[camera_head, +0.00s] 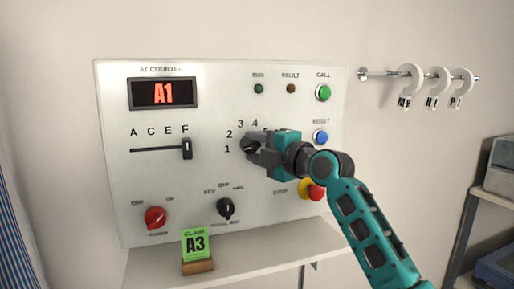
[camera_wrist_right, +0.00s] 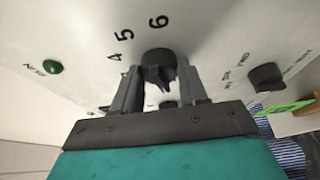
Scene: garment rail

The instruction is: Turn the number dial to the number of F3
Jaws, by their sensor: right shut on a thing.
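The number dial (camera_head: 250,144) is a dark knob on the white panel, with 1, 2, 3 and 4 showing around its left and top in the head view. In the right wrist view the dial (camera_wrist_right: 159,66) sits between the two fingers, with 4, 5 and 6 beside it. My right gripper (camera_head: 257,149) is shut on the dial. Its pointer is too covered to read in the head view. The letter slider (camera_head: 187,148) stands under F. My left gripper is not in view.
A green card reading A3 (camera_head: 195,243) stands in a wooden holder on the shelf (camera_head: 238,258). A red knob (camera_head: 156,217), a black switch (camera_head: 225,208), a red stop button (camera_head: 316,193), and green (camera_head: 323,92) and blue (camera_head: 321,137) buttons surround the dial. Lettered rings (camera_head: 410,80) hang at right.

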